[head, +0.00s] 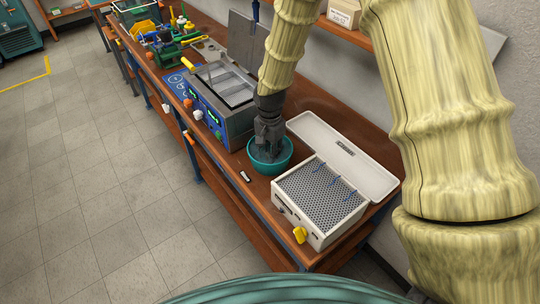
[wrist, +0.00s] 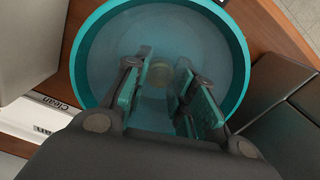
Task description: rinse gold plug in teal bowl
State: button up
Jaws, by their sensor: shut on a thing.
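The teal bowl (head: 272,171) stands on the wooden bench between a blue-fronted grey machine and a white perforated box. The wrist view looks down into the bowl (wrist: 245,72), which holds bluish, clear-looking liquid. My gripper (head: 267,153) points down into the bowl, with its fingers inside the rim. In the wrist view my gripper (wrist: 162,68) is shut on the gold plug (wrist: 158,74), a small dull-gold round thing between the fingertips. The plug looks to be down in the liquid; its exact depth is unclear. The plug is hidden in the head view.
The grey machine (head: 222,105) with an open basin stands close left of the bowl. A small black-and-white piece (head: 245,176) lies near the bench's front edge. A "Clean" label (wrist: 50,101) shows beside the bowl.

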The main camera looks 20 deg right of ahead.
jog(key=shift+r+p, duration=2.5)
jog(key=shift+r, duration=1.2)
jog(key=shift+r+p, duration=1.4)
jog(key=shift+r, duration=0.6)
